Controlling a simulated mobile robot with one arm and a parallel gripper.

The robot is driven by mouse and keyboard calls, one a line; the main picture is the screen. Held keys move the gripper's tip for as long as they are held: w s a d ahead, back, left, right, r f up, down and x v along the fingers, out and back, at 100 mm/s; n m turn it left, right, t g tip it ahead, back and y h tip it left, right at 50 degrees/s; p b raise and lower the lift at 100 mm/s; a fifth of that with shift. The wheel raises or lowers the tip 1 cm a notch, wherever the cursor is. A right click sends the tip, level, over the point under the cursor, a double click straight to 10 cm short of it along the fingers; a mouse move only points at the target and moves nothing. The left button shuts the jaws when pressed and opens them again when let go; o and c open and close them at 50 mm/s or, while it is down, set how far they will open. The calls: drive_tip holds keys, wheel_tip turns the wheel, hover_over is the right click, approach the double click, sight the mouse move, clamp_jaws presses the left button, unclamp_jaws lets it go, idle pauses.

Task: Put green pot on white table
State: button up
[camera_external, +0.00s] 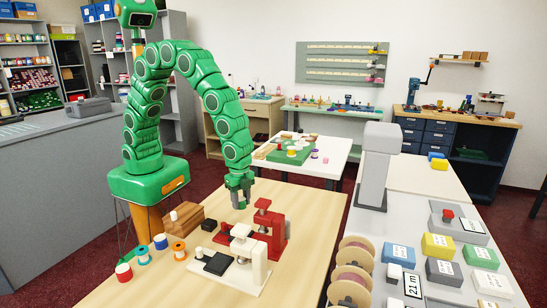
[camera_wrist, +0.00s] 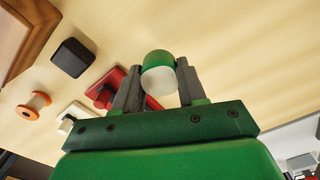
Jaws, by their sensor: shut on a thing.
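My gripper (camera_external: 240,196) is low over the right part of the wooden table, just behind the red press. In the wrist view my gripper (camera_wrist: 157,88) is shut on the green pot (camera_wrist: 157,58), a small rounded thing with a green part and a white part between the two grey fingers. I cannot make out the pot in the external view, nor tell whether it touches the wooden table. The white table (camera_external: 337,151) stands beyond the wooden table, with a green board and several small things on it.
The red press (camera_external: 277,228) and white press (camera_external: 259,262) stand close to my gripper. Several thread spools (camera_external: 178,252), a wooden block (camera_external: 187,217) and a black block (camera_external: 209,225) are on the wooden table (camera_external: 310,200). A grey counter (camera_external: 440,290) holds coloured boxes at right.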

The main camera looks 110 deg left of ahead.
sight(244, 208)
drive_tip(key=shift+w+f, duration=0.45)
drive_tip(key=shift+f, duration=0.05)
drive_tip(key=shift+w+d+f, duration=0.1)
drive_tip(key=shift+f, duration=1.55)
drive_tip(key=shift+f, duration=0.1)
drive_tip(key=o, duration=1.1)
